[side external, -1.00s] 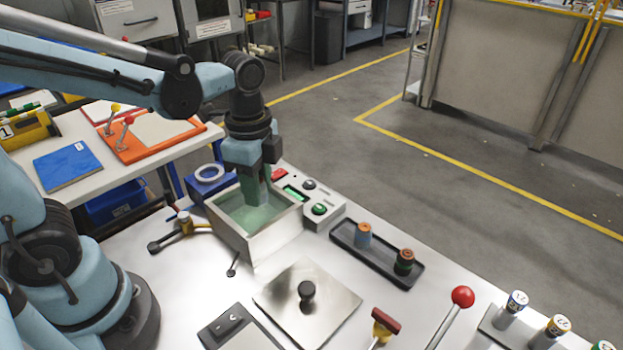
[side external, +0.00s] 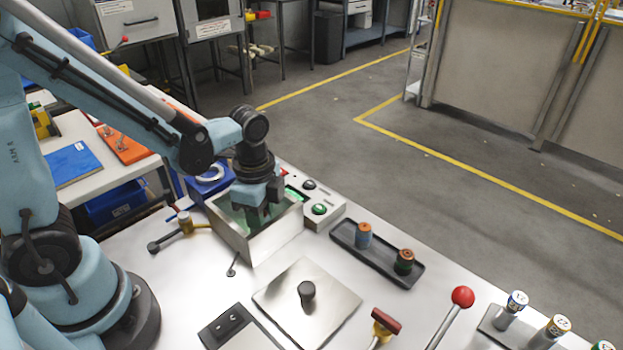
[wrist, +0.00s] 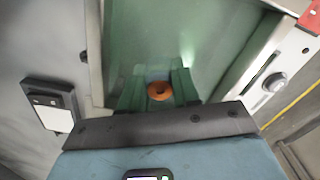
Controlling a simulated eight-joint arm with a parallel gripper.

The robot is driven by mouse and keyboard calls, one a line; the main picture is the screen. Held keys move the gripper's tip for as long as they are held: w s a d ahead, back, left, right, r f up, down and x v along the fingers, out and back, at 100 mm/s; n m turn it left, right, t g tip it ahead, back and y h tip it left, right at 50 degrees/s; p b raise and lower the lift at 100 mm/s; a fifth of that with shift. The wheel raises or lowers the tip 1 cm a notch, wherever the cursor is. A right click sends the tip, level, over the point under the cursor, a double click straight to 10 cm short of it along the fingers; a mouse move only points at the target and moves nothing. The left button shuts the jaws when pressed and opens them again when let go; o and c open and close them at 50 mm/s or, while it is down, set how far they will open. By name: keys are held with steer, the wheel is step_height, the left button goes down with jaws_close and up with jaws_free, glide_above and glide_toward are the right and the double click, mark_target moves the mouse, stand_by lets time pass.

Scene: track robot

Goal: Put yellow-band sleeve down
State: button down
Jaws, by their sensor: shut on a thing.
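My gripper (side external: 262,214) reaches down into an open square metal tank (side external: 262,247) with a green interior. In the wrist view my gripper (wrist: 159,93) has its two green-tinted fingers shut on a small sleeve (wrist: 160,91) with a round copper-orange top and a dark centre hole. The sleeve's band is hidden, so its colour cannot be read. In the side view the sleeve is hidden behind the fingers and tank wall. I cannot tell whether it touches the tank floor.
A control box (side external: 334,215) with a lit green button adjoins the tank. A black tray (side external: 386,262) holds a blue-banded and a green-banded sleeve. A square metal lid (side external: 286,309) with a black knob lies in front. A clamp handle (side external: 187,226) stands left of the tank.

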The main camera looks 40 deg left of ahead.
steer(key=shift+f, duration=0.1)
steer(key=c, duration=0.8)
jaws_free()
steer(key=a+r+n+t, duration=0.1)
steer(key=r+n+t, duration=0.1)
steer(key=r+n, duration=0.1)
steer(key=r+n+t, duration=0.2)
steer(key=r+n, duration=0.2)
steer(key=a+r+n+t, duration=0.1)
steer(key=r+n+t, duration=0.1)
steer(key=r+n, duration=0.2)
steer(key=shift+s+a+r+n, duration=0.25)
steer(key=shift+s+a+n, duration=0.05)
steer(key=shift+s, duration=0.1)
steer(key=shift+w+a+n+t, duration=0.1)
steer(key=shift+n+t, duration=0.5)
steer(key=c, duration=0.4)
